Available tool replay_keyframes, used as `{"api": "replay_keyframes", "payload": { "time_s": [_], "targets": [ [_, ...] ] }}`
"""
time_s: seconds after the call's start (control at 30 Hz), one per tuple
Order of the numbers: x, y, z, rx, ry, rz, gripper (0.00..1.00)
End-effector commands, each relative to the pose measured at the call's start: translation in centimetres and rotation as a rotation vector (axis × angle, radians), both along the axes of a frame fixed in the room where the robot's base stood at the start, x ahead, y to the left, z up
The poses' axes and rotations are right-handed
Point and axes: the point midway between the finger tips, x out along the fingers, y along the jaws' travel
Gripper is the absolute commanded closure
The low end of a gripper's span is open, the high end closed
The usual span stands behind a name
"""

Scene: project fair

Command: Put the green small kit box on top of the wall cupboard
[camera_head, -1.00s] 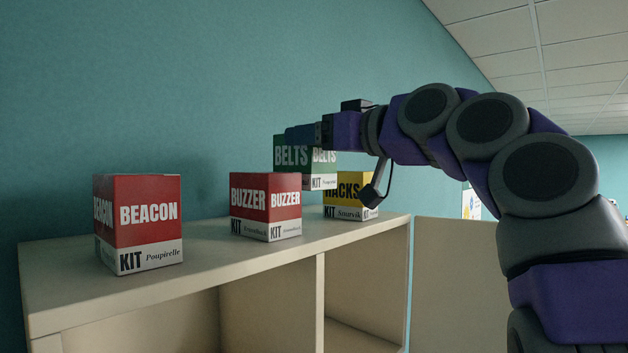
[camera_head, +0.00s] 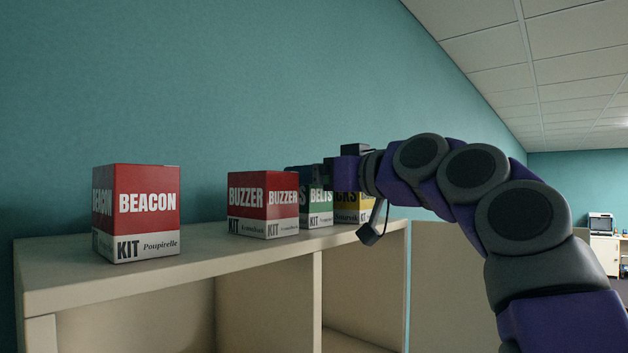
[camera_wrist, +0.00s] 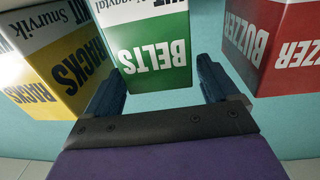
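The green kit box, labelled BELTS (camera_head: 320,207), is partly hidden behind the BUZZER box in the head view. It looks upright, level with the boxes beside it on the wall cupboard top (camera_head: 205,250). The wrist view shows it upside down (camera_wrist: 152,50). My gripper (camera_wrist: 160,78) has one finger on each side of the box's upper part and appears shut on it. Any thin gap at the fingers is hard to judge. In the head view my gripper (camera_head: 308,176) reaches in from the right at the box's top.
A red BUZZER box (camera_head: 263,198) stands just left of the green box and a yellow RACKS box (camera_head: 347,205) just right of it. A red BEACON box (camera_head: 148,205) stands at the cupboard's left end. The top between BEACON and BUZZER is clear. A teal wall is behind.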

Motion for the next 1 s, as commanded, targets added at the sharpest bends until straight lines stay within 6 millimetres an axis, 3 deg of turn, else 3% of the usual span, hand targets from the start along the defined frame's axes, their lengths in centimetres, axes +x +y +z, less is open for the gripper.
{"api": "replay_keyframes", "payload": {
  "time_s": [0.3,0.47,1.0],
  "targets": [
    [0.4,0.3,-0.2,-0.002,0.003,0.000,0.03],
    [-0.6,-0.5,-0.2,-0.001,-0.001,-0.001,0.03],
    [-6.9,-7.8,-0.1,0.001,0.000,-0.001,0.03]
  ]
}}
